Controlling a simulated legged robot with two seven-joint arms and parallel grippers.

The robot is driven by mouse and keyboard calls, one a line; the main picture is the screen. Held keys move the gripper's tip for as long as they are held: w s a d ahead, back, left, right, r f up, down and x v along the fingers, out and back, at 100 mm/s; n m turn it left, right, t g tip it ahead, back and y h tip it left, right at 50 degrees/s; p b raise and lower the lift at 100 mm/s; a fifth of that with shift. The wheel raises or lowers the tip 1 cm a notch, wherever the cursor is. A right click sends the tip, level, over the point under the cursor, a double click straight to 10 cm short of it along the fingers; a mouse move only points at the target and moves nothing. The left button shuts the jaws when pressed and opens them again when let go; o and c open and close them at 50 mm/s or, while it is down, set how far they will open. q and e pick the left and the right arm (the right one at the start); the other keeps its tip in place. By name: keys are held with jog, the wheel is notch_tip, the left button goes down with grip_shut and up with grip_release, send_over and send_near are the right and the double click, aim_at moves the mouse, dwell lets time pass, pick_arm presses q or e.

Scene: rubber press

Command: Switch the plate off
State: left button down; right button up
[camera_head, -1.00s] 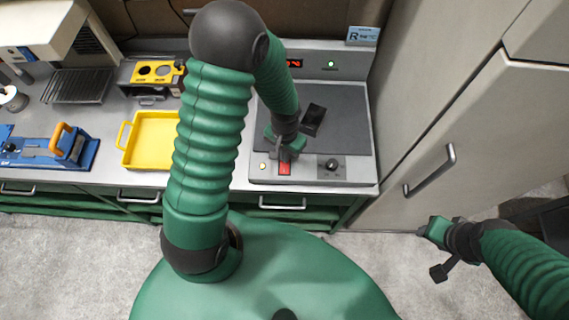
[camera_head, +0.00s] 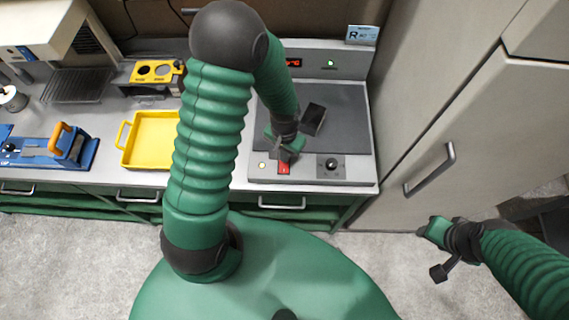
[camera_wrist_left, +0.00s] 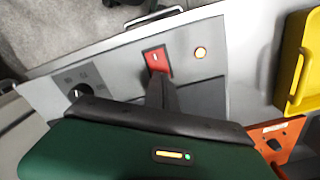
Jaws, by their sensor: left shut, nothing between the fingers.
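The hot plate (camera_head: 340,110) has a dark flat top and a light grey front panel. A red rocker switch (camera_head: 284,168) sits on that panel, between a small indicator light (camera_head: 262,165) and a black knob (camera_head: 331,164). My left gripper (camera_head: 287,153) is shut and empty, fingers pointing down at the switch. In the left wrist view the fingertips (camera_wrist_left: 157,76) are at the near edge of the red switch (camera_wrist_left: 156,58); contact cannot be told. The indicator (camera_wrist_left: 200,53) glows amber there. My right gripper (camera_head: 432,232) hangs away at the right; its fingers are unclear.
A red display (camera_head: 293,62) and a green light (camera_head: 331,63) show on the back panel. A yellow tray (camera_head: 152,140), a yellow holder (camera_head: 153,73) and a blue fixture (camera_head: 50,150) stand left on the bench. A tall cabinet (camera_head: 460,120) stands right.

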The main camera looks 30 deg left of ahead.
aim_at(287, 166)
pick_arm(q)
jog(key=shift+a+f+b, duration=0.1)
jog(key=shift+f+b, duration=0.35)
jog(key=shift+f, duration=0.15)
notch_tip(287, 166, up, 7)
jog(key=p, duration=0.6)
jog(key=shift+r+p, duration=0.1)
jog(key=shift+p, duration=0.25)
jog(key=d+f+b, duration=0.1)
jog(key=b, duration=0.3)
jog(key=s+d+f+t+b, duration=0.1)
jog(key=b, duration=0.4)
jog(key=shift+t, duration=0.8)
jog(key=shift+s+d+r+b, duration=0.15)
jog(key=shift+s+d+b, duration=0.6)
jog(key=shift+b, duration=0.7)
jog(key=shift+s+d+r+b, duration=0.15)
jog(key=shift+s+d+b, duration=0.3)
jog(key=shift+s+b, duration=0.7)
